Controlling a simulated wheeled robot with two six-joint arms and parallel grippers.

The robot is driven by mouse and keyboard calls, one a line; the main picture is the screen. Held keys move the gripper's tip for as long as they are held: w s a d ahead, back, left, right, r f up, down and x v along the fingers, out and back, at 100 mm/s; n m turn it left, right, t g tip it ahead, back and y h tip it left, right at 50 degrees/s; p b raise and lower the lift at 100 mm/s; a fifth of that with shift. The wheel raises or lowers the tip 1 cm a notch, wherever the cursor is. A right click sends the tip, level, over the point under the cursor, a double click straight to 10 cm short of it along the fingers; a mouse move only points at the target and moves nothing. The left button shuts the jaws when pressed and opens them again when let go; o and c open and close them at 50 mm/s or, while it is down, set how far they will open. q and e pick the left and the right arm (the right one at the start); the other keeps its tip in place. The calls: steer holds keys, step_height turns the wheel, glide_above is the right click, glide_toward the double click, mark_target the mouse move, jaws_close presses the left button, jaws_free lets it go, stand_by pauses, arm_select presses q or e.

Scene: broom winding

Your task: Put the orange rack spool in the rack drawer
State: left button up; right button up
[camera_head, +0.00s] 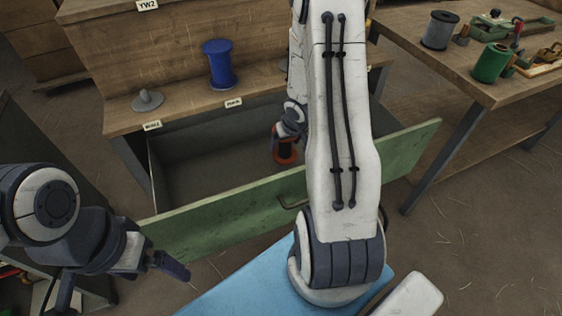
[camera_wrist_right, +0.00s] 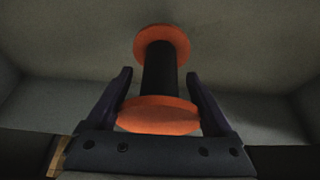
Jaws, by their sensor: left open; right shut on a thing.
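The orange rack spool (camera_head: 286,154), with orange flanges and a dark core, is inside the open rack drawer (camera_head: 240,215), which has a green front and grey inside. My right gripper (camera_head: 284,134) reaches down into the drawer and is shut on the spool. In the right wrist view, the gripper's dark fingers (camera_wrist_right: 159,75) lie on both sides of the spool (camera_wrist_right: 158,113), near its closer flange. My arm hides part of the drawer. My left gripper (camera_head: 168,263) is open and empty, in front of the drawer's left end.
A blue spool (camera_head: 219,64) stands on the wooden rack (camera_head: 180,75) above the drawer, beside an empty grey peg (camera_head: 147,101). A side table (camera_head: 460,50) at right holds a grey spool (camera_head: 440,30), a green spool (camera_head: 492,62) and tools. The drawer's left part is empty.

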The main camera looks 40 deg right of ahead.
arm_select(q)
step_height(320, 180, down, 5)
steer(key=b, duration=0.3)
steer(key=shift+r+b, duration=0.2)
steer(key=shift+b, duration=0.2)
arm_select(e)
steer(key=f, duration=0.3)
steer(key=a+f, duration=0.1)
steer(key=shift+w+f, duration=0.3)
steer(key=shift+w, duration=0.05)
steer(key=shift+f, duration=0.2)
steer(key=o, duration=1.1)
arm_select(q)
steer(key=shift+f, duration=0.1)
